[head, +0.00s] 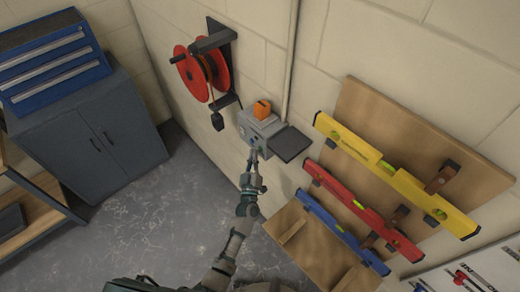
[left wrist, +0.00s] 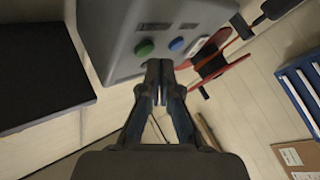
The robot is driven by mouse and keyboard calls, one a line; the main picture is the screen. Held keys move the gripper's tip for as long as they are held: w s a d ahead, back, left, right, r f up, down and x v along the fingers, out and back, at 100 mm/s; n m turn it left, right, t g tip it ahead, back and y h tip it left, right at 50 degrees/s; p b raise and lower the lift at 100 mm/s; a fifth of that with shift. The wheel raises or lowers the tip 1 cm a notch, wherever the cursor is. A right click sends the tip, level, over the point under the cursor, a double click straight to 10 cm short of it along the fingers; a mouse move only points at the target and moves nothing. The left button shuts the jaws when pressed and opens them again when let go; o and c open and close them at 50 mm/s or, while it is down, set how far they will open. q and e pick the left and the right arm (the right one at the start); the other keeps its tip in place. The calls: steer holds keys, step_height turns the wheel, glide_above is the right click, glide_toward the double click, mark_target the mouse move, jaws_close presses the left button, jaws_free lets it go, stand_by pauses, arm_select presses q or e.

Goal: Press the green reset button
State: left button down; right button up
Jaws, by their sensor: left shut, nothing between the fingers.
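A grey control box (head: 268,133) is mounted on the wall, with an orange object (head: 262,109) on top. In the left wrist view, the box (left wrist: 120,35) shows a round green button (left wrist: 145,47) and a blue button (left wrist: 177,44) beside it. My left gripper (head: 254,156) is shut and empty, reaching up to the box's front. In the left wrist view its fingertips (left wrist: 159,66) appear just below and slightly right of the green button. I cannot tell whether they touch the box. My right gripper is not in view.
A dark flat panel (head: 289,144) sticks out right of the box; it is close in the left wrist view (left wrist: 40,75). A red hose reel (head: 192,75) hangs to the left. Spirit levels (head: 350,195) hang on a wooden board at right. Floor left of my arm is clear.

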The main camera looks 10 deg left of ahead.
arm_select(q)
steer(key=shift+w+d, duration=0.15)
steer(key=shift+w, duration=0.05)
steer(key=shift+w+d, duration=0.25)
steer(key=shift+w, duration=0.05)
stand_by(0.8)
steer(key=shift+s+a, duration=0.1)
steer(key=shift+s+a+p, duration=0.35)
steer(key=shift+s+a, duration=0.05)
steer(key=shift+s, duration=0.15)
steer(key=s+a+p, duration=0.1)
steer(key=s, duration=0.1)
steer(key=s+a+p, duration=0.1)
steer(key=s+a, duration=0.1)
steer(key=shift+a, duration=0.1)
stand_by(0.5)
stand_by(0.6)
